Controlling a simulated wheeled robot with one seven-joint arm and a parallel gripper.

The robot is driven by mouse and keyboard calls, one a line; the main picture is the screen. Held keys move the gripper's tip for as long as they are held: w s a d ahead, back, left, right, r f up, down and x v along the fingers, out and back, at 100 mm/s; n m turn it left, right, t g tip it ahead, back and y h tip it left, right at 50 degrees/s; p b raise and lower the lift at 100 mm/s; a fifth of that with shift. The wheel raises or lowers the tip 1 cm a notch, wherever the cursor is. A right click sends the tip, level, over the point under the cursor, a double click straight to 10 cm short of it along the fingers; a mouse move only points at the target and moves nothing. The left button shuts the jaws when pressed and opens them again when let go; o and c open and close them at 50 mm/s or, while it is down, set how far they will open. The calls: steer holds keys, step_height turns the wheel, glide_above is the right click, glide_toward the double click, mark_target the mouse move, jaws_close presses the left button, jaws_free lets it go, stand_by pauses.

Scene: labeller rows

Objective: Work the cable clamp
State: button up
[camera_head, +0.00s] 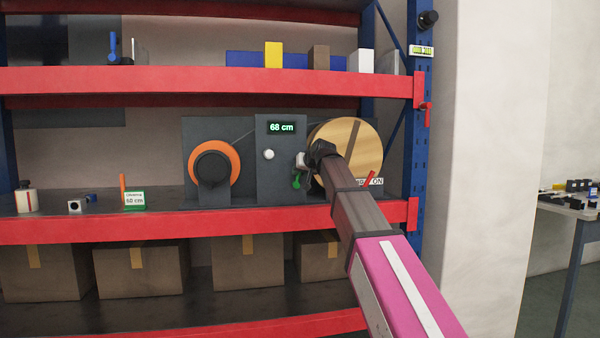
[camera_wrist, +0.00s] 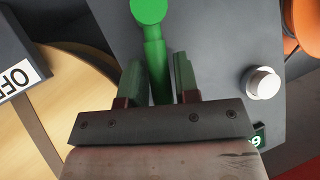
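The cable clamp's green lever (camera_wrist: 155,55) has a round knob, and its shaft stands between my fingers in the wrist view. In the head view its green end (camera_head: 297,181) shows just below my gripper (camera_head: 301,161), on the right side of the grey machine panel. My gripper (camera_wrist: 160,82) is open around the shaft. A gap shows on the shaft's right; on its left the finger is very near, and I cannot tell whether it touches. The machine's display (camera_head: 281,128) reads 68 cm. A small card (camera_head: 135,199) on the shelf seems to read 60 cm.
An orange reel (camera_head: 233,160) and a wooden reel (camera_head: 372,145) flank the panel. A red lever (camera_head: 369,180) is by an ON sign. Red shelf beams (camera_head: 150,228) run below and above.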

steer(key=shift+o, duration=0.8)
steer(key=v, duration=1)
steer(key=shift+s+d+r, duration=0.2)
steer(key=shift+s+d, duration=0.05)
